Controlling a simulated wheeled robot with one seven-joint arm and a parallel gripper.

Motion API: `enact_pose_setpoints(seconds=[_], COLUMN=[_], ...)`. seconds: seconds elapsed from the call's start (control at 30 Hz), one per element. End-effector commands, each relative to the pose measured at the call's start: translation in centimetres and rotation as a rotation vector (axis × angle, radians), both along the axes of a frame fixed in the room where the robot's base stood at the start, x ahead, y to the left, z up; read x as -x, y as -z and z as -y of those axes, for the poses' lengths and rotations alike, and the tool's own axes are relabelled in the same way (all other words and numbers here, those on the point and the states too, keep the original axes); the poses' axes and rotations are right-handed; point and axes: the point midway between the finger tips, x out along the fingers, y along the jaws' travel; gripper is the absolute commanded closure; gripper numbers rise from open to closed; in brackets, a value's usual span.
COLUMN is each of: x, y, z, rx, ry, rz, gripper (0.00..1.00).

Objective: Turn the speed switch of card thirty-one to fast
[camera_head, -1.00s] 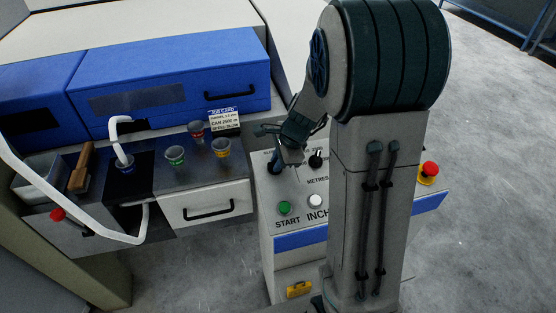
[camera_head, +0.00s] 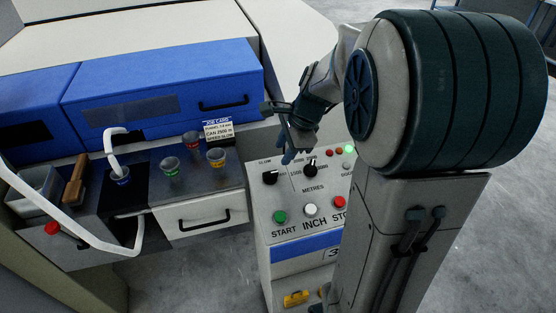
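The control panel (camera_head: 293,205) stands in the middle of the head view. The speed switch (camera_head: 270,177) is a black knob at its upper left, with the word SLOW readable above it. Its pointer is too small to read, so I cannot tell its setting. A second black knob (camera_head: 310,168), above the word METRES, is to its right. My gripper (camera_head: 287,157) hangs above the panel's back edge, apart from the speed switch. Its finger gap cannot be made out.
Green START (camera_head: 280,216), white INCH (camera_head: 311,209) and red STOP (camera_head: 339,202) buttons line the panel's front. A green lamp (camera_head: 349,150) is lit. A job card (camera_head: 218,131), seemingly reading SPEED SLOW, stands left, behind several cups. A white curved rail (camera_head: 50,208) is far left.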

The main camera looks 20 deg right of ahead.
Motion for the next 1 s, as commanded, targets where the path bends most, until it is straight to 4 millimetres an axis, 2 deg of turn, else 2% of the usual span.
enact_pose_setpoints(seconds=[0.1,0.23,0.8,0.93,1.0], x=[0.4,0.8,1.1,2.8,4.6], y=[-1.9,-3.0,-3.4,-3.8,-4.1], z=[0.6,0.9,0.8,0.0,-0.7], rx=[0.001,0.001,0.004,0.051,0.103], ry=[0.001,0.002,-0.011,-0.141,-0.283], rz=[0.004,0.002,0.003,0.033,0.063], gripper=[0.64,0.64,0.64,0.64,0.64])
